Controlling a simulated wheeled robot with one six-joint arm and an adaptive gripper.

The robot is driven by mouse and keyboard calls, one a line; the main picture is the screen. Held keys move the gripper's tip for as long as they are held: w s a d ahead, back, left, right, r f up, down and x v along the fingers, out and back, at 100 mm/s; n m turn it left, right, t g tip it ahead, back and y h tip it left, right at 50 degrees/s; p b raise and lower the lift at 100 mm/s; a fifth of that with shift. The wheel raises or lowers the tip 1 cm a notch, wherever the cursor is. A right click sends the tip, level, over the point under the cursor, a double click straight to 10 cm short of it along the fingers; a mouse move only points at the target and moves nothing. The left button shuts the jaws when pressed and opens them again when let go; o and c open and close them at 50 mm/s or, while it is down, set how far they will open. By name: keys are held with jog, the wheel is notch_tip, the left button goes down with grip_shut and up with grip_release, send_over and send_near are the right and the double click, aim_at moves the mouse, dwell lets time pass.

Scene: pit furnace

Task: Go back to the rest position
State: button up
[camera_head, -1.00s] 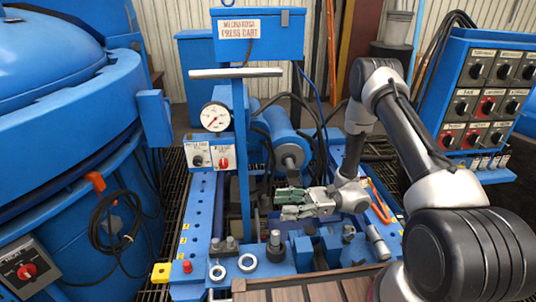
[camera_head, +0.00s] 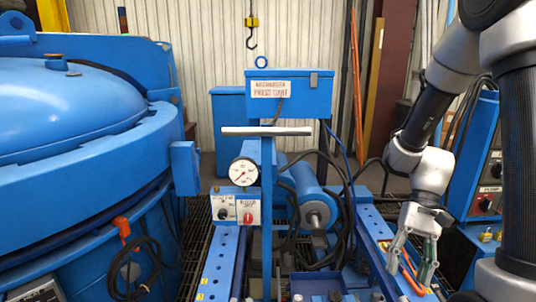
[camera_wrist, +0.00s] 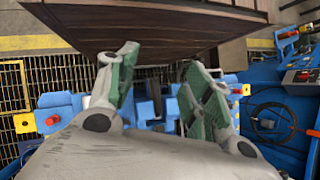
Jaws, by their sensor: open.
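My gripper (camera_head: 412,262) is at the right of the head view, pointing down above the right blue rail of the press cart (camera_head: 378,240). Its green-padded fingers are apart with nothing between them. In the wrist view my gripper (camera_wrist: 160,85) also shows open and empty, with parts of the blue cart bed beyond the fingers. Whether the fingers touch anything cannot be told.
A large blue furnace (camera_head: 80,110) fills the left. The cart carries a gauge (camera_head: 243,171), a crossbar handle (camera_head: 266,131) and a blue cylinder (camera_head: 313,200). A control panel (camera_head: 487,165) stands at the right. A brown wooden surface (camera_wrist: 150,28) is close in the wrist view.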

jog(key=s+d+r+n+t+h, duration=0.1)
jog(key=s+d+r+t+h, duration=0.1)
jog(key=r+t, duration=0.3)
jog(key=s+d+r+n+t+h, duration=0.1)
jog(key=r+t, duration=0.4)
jog(key=r, duration=0.8)
jog(key=shift+s+d+r+n+h, duration=0.4)
jog(key=shift+d+n, duration=0.3)
jog(key=shift+d, duration=0.5)
